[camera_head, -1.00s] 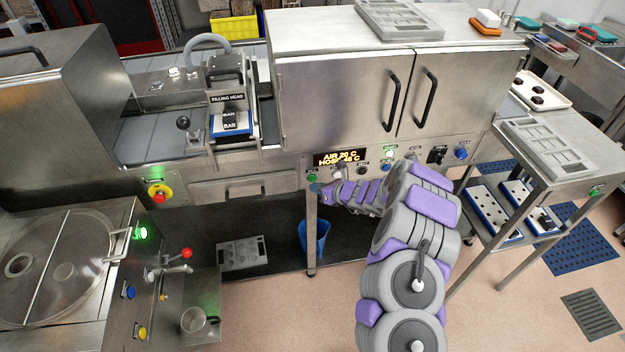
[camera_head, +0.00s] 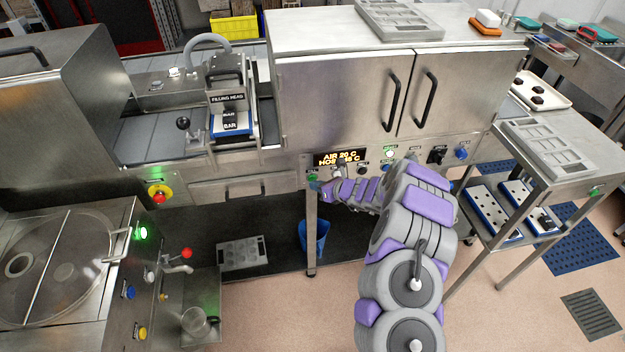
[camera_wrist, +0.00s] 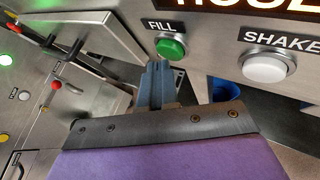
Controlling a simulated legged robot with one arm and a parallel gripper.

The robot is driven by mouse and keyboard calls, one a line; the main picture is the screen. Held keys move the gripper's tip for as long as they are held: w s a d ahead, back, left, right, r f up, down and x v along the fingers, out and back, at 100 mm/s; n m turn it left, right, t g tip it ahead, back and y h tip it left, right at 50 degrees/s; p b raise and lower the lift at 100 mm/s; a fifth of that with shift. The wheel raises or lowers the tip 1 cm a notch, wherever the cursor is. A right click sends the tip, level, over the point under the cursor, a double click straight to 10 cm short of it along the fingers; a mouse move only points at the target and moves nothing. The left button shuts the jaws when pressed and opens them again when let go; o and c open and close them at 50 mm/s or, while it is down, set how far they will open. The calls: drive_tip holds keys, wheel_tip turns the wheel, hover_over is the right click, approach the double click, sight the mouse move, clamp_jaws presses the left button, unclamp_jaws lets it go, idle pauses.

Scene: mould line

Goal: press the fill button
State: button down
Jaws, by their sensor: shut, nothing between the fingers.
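The fill button (camera_wrist: 171,48) is a green round push button under the label FILL in the wrist view. In the head view the fill button (camera_head: 312,178) shows small and green at the left end of the control panel, beside my gripper. My gripper (camera_wrist: 158,66) is shut and empty, and its blue-grey fingertips are just below and left of the green button in the wrist view. I cannot tell whether they touch it. In the head view my gripper (camera_head: 318,188) is at the panel's lower left.
The white SHAKE button (camera_wrist: 267,68) is right of the fill button. The lit display (camera_head: 338,157) is above them. A filling head (camera_head: 228,98) stands on the line at left. A blue bin (camera_head: 314,238) is under the panel, near a table leg (camera_head: 311,255).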

drive_tip(key=shift+w+a, duration=0.15)
drive_tip(key=shift+w, duration=0.25)
idle(0.8)
drive_tip(key=shift+s+d+b, duration=0.25)
drive_tip(key=shift+s+b, duration=0.2)
drive_tip(key=shift+s, duration=0.35)
drive_tip(key=s+b, duration=0.1)
drive_tip(key=s, duration=0.1)
drive_tip(key=s+d+b, duration=0.1)
drive_tip(key=s, duration=0.1)
drive_tip(key=shift+s+d, duration=0.2)
drive_tip(key=shift+s, duration=0.2)
idle(0.7)
